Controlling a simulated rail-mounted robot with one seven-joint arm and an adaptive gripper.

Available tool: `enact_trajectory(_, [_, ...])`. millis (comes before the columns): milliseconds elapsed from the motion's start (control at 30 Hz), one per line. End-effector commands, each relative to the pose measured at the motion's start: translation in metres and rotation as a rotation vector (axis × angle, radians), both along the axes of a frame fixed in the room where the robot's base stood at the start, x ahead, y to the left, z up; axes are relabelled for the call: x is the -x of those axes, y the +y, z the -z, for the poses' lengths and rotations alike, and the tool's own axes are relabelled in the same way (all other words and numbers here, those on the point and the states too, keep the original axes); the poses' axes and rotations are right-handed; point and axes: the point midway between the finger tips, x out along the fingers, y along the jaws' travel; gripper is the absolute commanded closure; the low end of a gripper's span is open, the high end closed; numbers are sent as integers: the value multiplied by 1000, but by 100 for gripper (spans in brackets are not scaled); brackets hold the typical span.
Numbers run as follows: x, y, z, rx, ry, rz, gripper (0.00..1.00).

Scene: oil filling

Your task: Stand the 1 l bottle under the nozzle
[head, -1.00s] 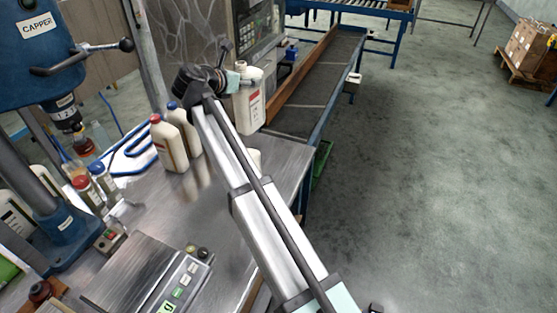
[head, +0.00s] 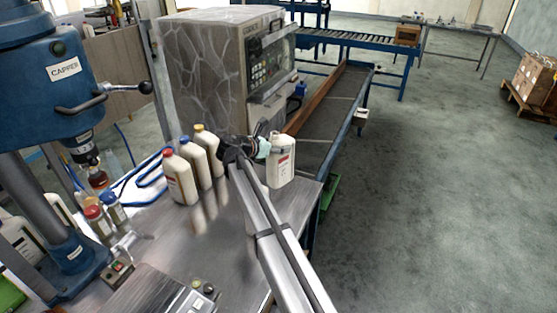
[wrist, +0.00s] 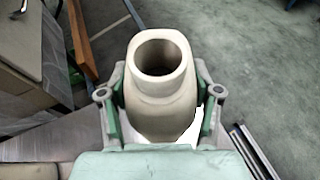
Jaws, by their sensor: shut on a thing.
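My gripper (head: 264,147) is shut on a white bottle (head: 281,160) with a label, at the bench's far right edge. The bottle is about upright; I cannot tell whether its base touches anything. In the wrist view the bottle (wrist: 160,110) has an open, uncapped mouth and sits between the green-padded fingers of my gripper (wrist: 162,98). Its size marking is not readable. I cannot make out the nozzle in either view.
Bottles with red (head: 179,178), blue (head: 196,160) and yellow (head: 209,150) caps stand left of my gripper on the steel bench (head: 215,245). A machine with a control panel (head: 268,65) stands behind. The blue capper (head: 65,75) is left, a conveyor (head: 335,115) right.

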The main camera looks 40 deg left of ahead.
Motion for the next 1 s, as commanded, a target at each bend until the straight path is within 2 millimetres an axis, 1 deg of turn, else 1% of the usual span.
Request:
enact_trajectory(100, [0,0,19,2,1,-1,100])
enact_trajectory(200, [0,0,28,-1,0,0,100])
enact_trajectory(433, [0,0,42,1,0,0,100])
enact_trajectory(600, [0,1,64,1,0,-2,100])
enact_trajectory(700, [0,0,73,0,0,-1,100])
enact_trajectory(1000, [0,0,76,-1,0,-1,100])
